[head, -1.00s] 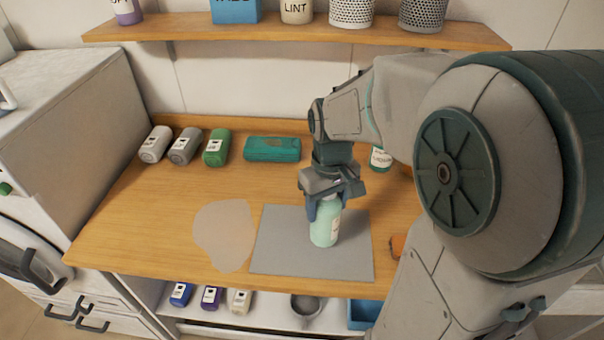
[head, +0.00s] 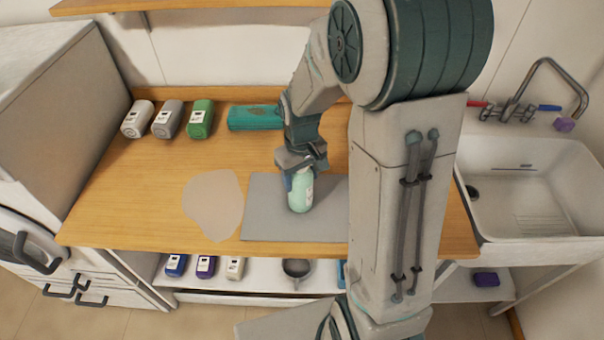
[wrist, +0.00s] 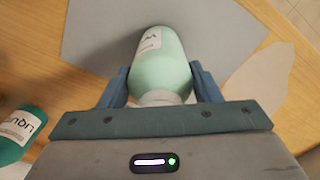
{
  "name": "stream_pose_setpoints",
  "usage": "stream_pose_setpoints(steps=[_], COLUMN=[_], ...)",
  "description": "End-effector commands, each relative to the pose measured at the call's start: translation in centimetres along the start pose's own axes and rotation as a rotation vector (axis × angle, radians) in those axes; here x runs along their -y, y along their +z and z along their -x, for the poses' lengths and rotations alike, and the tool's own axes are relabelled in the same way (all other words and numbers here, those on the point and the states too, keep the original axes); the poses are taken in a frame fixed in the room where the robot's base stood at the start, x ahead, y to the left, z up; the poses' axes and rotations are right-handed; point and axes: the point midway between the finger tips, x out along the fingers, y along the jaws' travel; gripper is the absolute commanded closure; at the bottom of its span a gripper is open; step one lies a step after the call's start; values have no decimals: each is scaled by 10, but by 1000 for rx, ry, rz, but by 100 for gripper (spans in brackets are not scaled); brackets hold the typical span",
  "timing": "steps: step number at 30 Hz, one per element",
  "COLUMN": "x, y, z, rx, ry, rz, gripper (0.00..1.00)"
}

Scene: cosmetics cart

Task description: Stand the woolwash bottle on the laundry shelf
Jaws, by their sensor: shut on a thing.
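A pale mint-green bottle (head: 300,192) with a white label stands on or just above the grey mat (head: 262,222) on the wooden counter; I cannot tell if its base touches. My gripper (head: 299,172) is shut on its upper part from above. In the wrist view the bottle (wrist: 163,68) sits between the two blue fingers (wrist: 160,85), and its label shows only the start of a word, "W". The wall shelf (head: 190,4) above the counter is cut off by the top of the head view.
White, grey and green bottles (head: 201,119) and a teal case (head: 255,117) line the counter's back. A pale puddle-like patch (head: 213,204) lies left of the mat. Several small bottles (head: 206,266) stand on the lower shelf. A sink (head: 527,185) is at right. A teal bottle (wrist: 20,128) shows in the wrist view.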

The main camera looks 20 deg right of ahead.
Motion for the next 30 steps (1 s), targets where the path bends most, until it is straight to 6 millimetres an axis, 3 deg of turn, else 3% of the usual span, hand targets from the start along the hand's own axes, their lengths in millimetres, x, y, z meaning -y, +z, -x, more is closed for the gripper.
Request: stream_pose_setpoints(steps=[6,7,9,21,30], x=[0,0,0,0,0], y=[0,0,0,0,-1], z=[-5,-3,-3,5,64], rx=[-1,0,0,-2,-7], ry=[0,0,0,1,2], rz=[0,0,0,0,0], gripper=[76,35,21,21,21])
